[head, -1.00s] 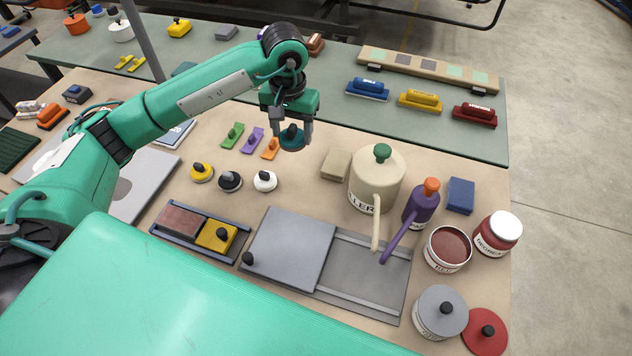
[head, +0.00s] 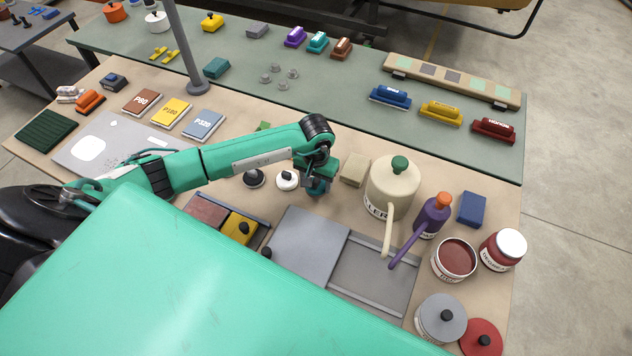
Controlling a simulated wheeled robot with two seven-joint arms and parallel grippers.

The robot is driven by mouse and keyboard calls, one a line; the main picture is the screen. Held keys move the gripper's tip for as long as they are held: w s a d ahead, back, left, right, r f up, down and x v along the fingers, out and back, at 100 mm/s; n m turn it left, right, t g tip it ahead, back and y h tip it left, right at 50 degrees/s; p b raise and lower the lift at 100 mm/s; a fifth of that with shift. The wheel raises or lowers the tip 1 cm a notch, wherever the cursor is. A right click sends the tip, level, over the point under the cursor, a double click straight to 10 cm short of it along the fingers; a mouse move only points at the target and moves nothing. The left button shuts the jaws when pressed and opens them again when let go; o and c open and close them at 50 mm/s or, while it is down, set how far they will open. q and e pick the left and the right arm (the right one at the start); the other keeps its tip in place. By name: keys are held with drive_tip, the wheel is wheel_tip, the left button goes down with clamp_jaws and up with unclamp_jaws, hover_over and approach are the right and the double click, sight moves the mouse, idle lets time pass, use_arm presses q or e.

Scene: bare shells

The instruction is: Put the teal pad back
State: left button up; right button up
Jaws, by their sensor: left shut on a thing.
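The teal pad (head: 315,191) is a small round disc, mostly covered by my left gripper (head: 317,182) in the head view. My left gripper is shut on it and points down beside the white round pad (head: 287,179), on its right. The black round pad (head: 253,178) stands left of the white one. I cannot tell whether the teal pad touches the table. My right gripper is not in view.
A beige block (head: 354,170) and a cream watering can (head: 393,188) stand close to the right of my left gripper. A grey sliding plate (head: 307,243) lies in front. Sanding sheets, such as the yellow one (head: 171,112), lie behind my arm.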

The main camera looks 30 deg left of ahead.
use_arm(q)
drive_tip(key=shift+f, duration=1.05)
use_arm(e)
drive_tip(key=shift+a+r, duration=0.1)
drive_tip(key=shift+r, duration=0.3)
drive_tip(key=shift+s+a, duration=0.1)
use_arm(q)
drive_tip(key=shift+f, duration=0.25)
drive_tip(key=o, duration=0.9)
drive_tip(key=shift+r, duration=0.1)
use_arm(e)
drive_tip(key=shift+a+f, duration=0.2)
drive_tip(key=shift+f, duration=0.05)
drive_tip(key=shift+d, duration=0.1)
